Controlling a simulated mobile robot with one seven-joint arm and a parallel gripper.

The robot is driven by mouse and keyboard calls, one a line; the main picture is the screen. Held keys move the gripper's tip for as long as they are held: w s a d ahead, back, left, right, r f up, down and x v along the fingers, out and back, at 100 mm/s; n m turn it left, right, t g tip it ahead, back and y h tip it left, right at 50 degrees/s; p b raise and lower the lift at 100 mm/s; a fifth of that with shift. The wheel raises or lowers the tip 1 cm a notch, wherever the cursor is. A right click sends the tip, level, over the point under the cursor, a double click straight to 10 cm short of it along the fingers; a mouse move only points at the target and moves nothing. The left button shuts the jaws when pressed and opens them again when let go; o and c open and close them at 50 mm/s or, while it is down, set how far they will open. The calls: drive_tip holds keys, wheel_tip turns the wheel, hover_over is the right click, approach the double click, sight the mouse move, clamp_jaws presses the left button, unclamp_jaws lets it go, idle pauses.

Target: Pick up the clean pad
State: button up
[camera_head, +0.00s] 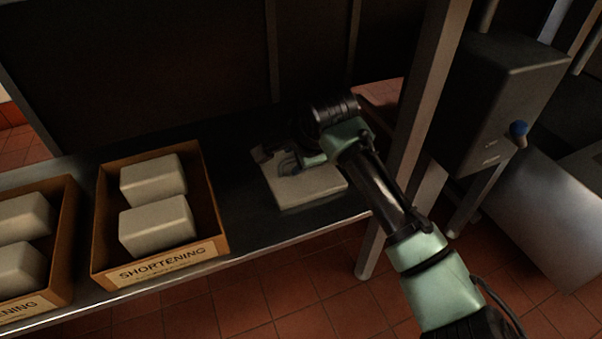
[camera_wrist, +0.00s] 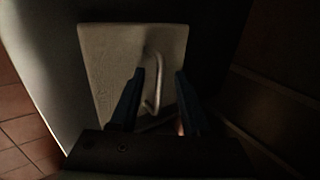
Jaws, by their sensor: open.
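The clean pad (camera_head: 305,187) is a flat, pale, roughly square slab lying on the dark metal shelf, right of the shortening boxes. In the wrist view the pad (camera_wrist: 105,62) shows a curved metal handle (camera_wrist: 157,75) standing on its face. My gripper (camera_head: 272,163) is over the pad in the head view. In the wrist view its two dark blue fingers (camera_wrist: 158,97) are apart, with the handle's bent end between them. I cannot tell whether either finger touches the handle. My arm hides the pad's back right part in the head view.
A cardboard box marked shortening (camera_head: 208,200) holds two pale blocks, left of the pad. Another such box (camera_head: 65,235) stands at the far left. A metal post (camera_head: 415,110) rises right of my arm, with a grey box with a blue knob (camera_head: 500,100) beyond. Bare shelf lies between box and pad.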

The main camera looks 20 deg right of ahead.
clamp_jaws()
idle(1.3)
